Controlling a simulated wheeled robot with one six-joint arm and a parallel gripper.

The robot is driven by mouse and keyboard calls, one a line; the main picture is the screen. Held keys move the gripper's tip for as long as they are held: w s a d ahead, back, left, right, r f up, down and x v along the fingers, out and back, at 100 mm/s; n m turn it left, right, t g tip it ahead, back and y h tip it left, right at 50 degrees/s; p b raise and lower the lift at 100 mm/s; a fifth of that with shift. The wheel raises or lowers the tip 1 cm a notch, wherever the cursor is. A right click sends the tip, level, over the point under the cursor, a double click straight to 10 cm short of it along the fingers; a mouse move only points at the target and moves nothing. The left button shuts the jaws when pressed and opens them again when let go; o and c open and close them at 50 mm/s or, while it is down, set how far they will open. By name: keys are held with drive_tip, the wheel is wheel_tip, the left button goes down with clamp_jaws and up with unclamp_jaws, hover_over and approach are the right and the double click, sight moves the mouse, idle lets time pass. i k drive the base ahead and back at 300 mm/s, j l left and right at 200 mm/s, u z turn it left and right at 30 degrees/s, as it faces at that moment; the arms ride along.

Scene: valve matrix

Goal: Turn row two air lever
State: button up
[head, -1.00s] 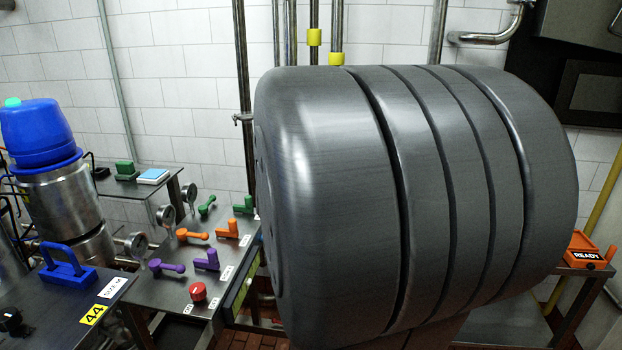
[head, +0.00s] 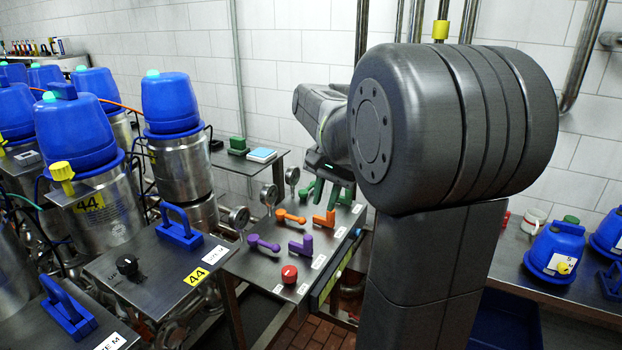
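A sloped metal valve panel (head: 262,262) carries paired levers in colour rows. The far row has a green ball-ended lever (head: 305,191) and a green angled lever (head: 346,196). The middle row has an orange ball-ended lever (head: 291,216) and an orange angled lever (head: 325,221). The near row has a purple ball-ended lever (head: 263,243) and a purple angled lever (head: 301,246). Row labels are too small to read. My gripper (head: 326,190) points down at the green row, overlapping it in the picture. Contact and finger opening are unclear.
A red knob (head: 289,274) sits at the panel's near end. Gauges (head: 239,217) line its left edge. Steel vessels with blue lids (head: 172,103) stand at left. A side table (head: 120,262) has a blue handle (head: 179,228). My arm hides the area right of the panel.

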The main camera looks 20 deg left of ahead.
sight(302, 193)
drive_tip(key=i+j, duration=0.3)
drive_tip(key=i, duration=0.15)
drive_tip(key=i+j, duration=0.3)
drive_tip(key=i, duration=0.15)
